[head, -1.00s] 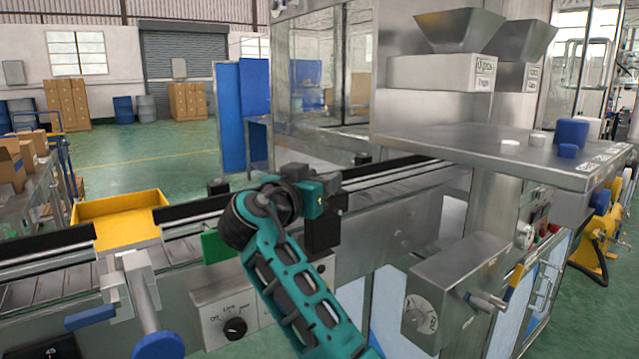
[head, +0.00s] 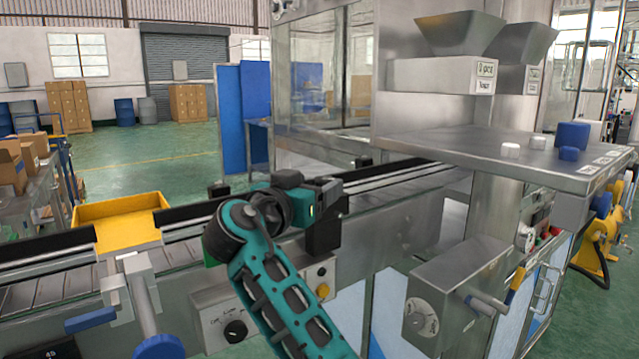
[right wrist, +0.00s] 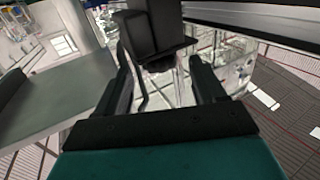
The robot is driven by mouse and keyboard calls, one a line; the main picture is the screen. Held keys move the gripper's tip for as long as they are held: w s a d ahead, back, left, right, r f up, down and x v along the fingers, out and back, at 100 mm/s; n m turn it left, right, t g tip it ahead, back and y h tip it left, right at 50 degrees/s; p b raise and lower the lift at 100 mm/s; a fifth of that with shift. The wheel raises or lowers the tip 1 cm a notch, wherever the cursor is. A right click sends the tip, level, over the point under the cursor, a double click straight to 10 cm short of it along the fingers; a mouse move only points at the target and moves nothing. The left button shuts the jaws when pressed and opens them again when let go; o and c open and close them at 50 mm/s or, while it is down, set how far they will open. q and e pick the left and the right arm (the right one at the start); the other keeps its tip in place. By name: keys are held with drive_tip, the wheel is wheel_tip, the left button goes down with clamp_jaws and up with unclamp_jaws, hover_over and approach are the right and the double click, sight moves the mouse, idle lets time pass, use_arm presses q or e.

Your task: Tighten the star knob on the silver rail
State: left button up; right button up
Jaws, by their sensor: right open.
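The silver rail (head: 415,180) with its dark strip runs along the conveyor in the head view. Small black knobs stand along its far side, one left of my arm (head: 219,188) and one right of it (head: 363,160). My right gripper (head: 325,205) is over the rail between them; its fingertips are hidden in the head view. In the right wrist view my right gripper (right wrist: 164,78) is open, with a dark blocky knob-like part (right wrist: 150,35) on a thin stem beyond and between the fingers. I cannot tell whether they touch it. My left gripper is not visible.
A blue knob (head: 157,346) on a metal bracket stands at the front left. A yellow tray (head: 120,210) lies behind the conveyor. A steel shelf (head: 480,150) with blue and white caps and a crank box (head: 460,290) are on the right.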

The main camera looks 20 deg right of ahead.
drive_tip(key=v, duration=0.9)
drive_tip(key=shift+s+a, duration=0.15)
